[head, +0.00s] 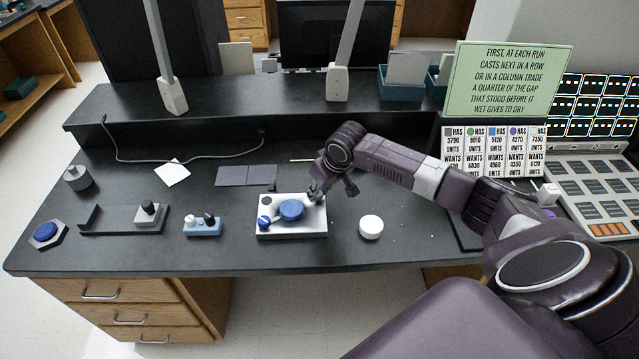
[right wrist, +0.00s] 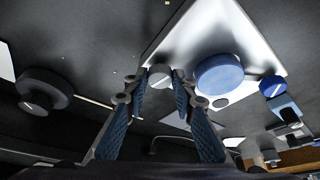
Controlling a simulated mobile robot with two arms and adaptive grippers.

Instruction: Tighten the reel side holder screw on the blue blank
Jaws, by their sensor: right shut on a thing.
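The blue blank (head: 291,209), a round blue disc, sits on a pale metal plate (head: 300,231); it also shows in the right wrist view (right wrist: 219,74). My right gripper (head: 319,194) is at the plate's back right corner. In the right wrist view its fingers (right wrist: 160,84) are shut on a grey slotted screw (right wrist: 158,72) on the plate, beside the blank. A blue slotted screw (head: 264,222) is on the plate's left side, and a dark round knob (head: 265,200) is behind it. The gripper hides part of the grey screw. My left gripper is not in view.
A white round piece (head: 370,228) stands right of the plate. A light blue block with knobs (head: 203,228), a dark rail with a grey block (head: 148,216) and a blue hexagonal piece (head: 46,235) stand to the left. A green sign (head: 507,78) is behind my right arm.

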